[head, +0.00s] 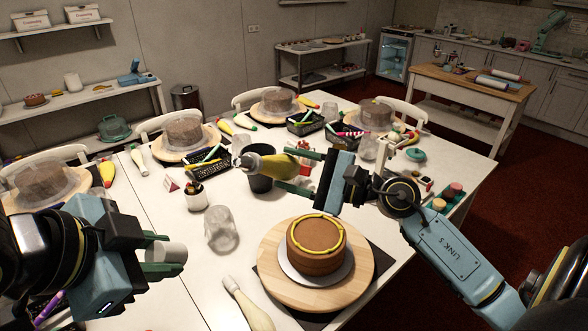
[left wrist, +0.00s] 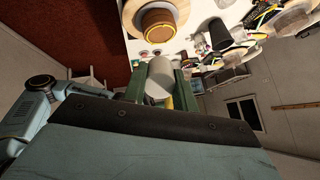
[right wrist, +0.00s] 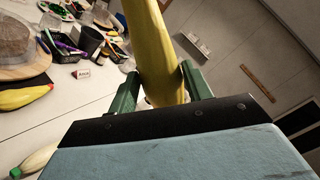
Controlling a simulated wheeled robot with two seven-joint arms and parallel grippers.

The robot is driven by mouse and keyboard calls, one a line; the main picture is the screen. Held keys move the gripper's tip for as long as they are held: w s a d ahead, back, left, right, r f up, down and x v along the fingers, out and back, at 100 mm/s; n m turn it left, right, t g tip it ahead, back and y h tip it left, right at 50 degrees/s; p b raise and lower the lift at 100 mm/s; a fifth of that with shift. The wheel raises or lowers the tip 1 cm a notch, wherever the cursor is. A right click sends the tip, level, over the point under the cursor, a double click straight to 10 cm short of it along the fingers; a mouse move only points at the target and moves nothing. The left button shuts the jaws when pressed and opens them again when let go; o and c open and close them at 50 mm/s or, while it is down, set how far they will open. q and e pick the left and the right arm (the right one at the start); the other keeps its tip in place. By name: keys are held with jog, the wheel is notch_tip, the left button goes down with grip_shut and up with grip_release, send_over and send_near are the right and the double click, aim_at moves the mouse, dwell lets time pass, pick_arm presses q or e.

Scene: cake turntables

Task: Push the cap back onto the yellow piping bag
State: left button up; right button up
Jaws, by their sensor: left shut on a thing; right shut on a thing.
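My right gripper (head: 296,170) is shut on the yellow piping bag (head: 278,168) above the table. The bag lies roughly level in the head view, its metallic nozzle end (head: 246,161) pointing left and uncovered. The bag's yellow body fills the top middle of the right wrist view (right wrist: 155,50). Cap and nozzle are well apart.
A chocolate cake (head: 316,245) with a yellow icing ring stands on a wooden turntable (head: 273,279). A pale piping bag (head: 250,306) lies at the front.

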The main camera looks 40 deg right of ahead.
pick_arm(q)
jog(key=n+t+h, duration=0.2)
send_near(235, 163)
jog(key=shift+x, duration=2.2)
jog(key=shift+w+d+f, duration=0.15)
jog(key=shift+d+f, duration=0.05)
jog(key=shift+d, duration=0.15)
jog(key=shift+x, duration=0.8)
jog(key=shift+x, duration=1.5)
jog(key=shift+a, duration=0.1)
jog(key=v, duration=0.8)
dwell(0.4)
jog(key=shift+r, duration=0.15)
